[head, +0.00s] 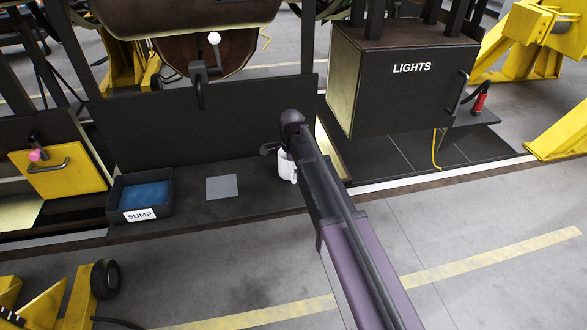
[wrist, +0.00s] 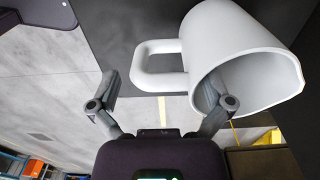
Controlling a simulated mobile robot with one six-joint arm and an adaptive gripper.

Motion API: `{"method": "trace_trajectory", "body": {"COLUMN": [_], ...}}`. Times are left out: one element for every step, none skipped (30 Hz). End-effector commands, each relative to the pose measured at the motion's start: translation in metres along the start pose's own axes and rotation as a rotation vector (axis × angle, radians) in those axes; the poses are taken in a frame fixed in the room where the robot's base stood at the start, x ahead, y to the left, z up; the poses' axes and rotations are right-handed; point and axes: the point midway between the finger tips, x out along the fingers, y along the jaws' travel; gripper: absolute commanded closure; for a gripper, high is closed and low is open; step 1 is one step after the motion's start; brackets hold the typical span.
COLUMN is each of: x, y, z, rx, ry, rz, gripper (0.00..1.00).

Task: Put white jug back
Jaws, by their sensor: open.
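The white jug (head: 286,166) stands on the dark ledge, partly hidden behind my arm in the head view. In the wrist view the jug (wrist: 228,45) is large and close, its handle (wrist: 158,64) pointing left. My gripper (wrist: 160,88) is open, with one finger left of the handle and the other overlapping the jug's open mouth. The handle lies ahead of the gap between the fingers. In the head view my gripper (head: 270,148) is mostly hidden behind my wrist, beside the jug's top. I cannot tell whether a finger touches the jug.
A grey square pad (head: 222,187) lies on the ledge (head: 255,195) left of the jug. A dark SUMP bin (head: 147,214) with blue contents sits farther left. A dark upright panel (head: 215,125) stands behind. The LIGHTS box (head: 400,90) is at right.

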Motion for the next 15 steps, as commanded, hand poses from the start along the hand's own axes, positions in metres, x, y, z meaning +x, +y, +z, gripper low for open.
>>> {"method": "trace_trajectory", "body": {"x": [-0.004,-0.006,-0.008,-0.010,-0.012,-0.015,-0.018,-0.020,-0.024,-0.026,-0.029,-0.032,-0.035,-0.037,-0.041], "y": [0.000,0.000,0.000,0.000,0.000,0.000,0.000,0.000,0.000,0.000,0.000,0.000,0.000,0.000,0.000], "z": [0.000,0.000,0.000,0.000,0.000,0.000,0.000,0.000,0.000,0.000,0.000,0.000,0.000,0.000,0.000], "rx": [0.000,0.000,0.000,0.000,0.000,0.000,0.000,0.000,0.000,0.000,0.000,0.000,0.000,0.000,0.000], "ry": [0.000,0.000,0.000,0.000,0.000,0.000,0.000,0.000,0.000,0.000,0.000,0.000,0.000,0.000,0.000], "rz": [0.000,0.000,0.000,0.000,0.000,0.000,0.000,0.000,0.000,0.000,0.000,0.000,0.000,0.000,0.000], "gripper": [0.00,0.00,0.00,0.00,0.00,0.00,0.00,0.00,0.00,0.00,0.00,0.00,0.00,0.00,0.00]}}
